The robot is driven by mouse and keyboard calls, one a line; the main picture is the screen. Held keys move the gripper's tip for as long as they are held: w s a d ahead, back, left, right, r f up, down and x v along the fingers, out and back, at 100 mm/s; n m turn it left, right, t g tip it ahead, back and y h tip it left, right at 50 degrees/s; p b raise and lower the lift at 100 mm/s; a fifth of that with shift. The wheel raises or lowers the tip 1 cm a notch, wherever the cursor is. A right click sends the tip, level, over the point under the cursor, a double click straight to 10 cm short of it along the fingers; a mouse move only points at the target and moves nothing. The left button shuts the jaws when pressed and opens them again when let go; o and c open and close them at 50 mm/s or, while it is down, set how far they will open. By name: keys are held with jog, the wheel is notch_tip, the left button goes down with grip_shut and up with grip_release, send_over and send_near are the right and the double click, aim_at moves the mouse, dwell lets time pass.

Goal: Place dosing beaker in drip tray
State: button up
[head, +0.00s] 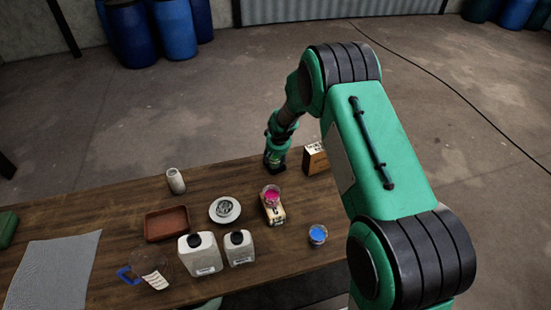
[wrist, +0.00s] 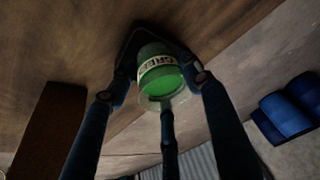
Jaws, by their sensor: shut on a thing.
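My gripper (head: 275,160) is at the far edge of the wooden table, behind the pink cup. In the wrist view my gripper (wrist: 162,85) has its dark fingers closed around a small clear beaker (wrist: 162,88) with green contents and a partly readable green-lettered label. In the head view the held beaker is mostly hidden by the gripper. A shallow reddish-brown tray (head: 167,224), which looks like the drip tray, lies on the table to the left, apart from my gripper. It looks empty.
Between gripper and tray are a white dish (head: 225,210) and a pink cup (head: 271,195) on a small device. A white cylinder (head: 176,181) stands behind the tray, two white jugs (head: 200,253) and a blue-handled pitcher (head: 150,268) in front. A box (head: 316,158) is right of my gripper.

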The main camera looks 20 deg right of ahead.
jog(key=shift+f, duration=0.1)
jog(key=o, duration=1)
jog(key=shift+v, duration=0.8)
jog(key=p+v, duration=0.2)
jog(key=v, duration=0.8)
jog(key=shift+s+a+r, duration=0.1)
jog(key=shift+r, duration=0.25)
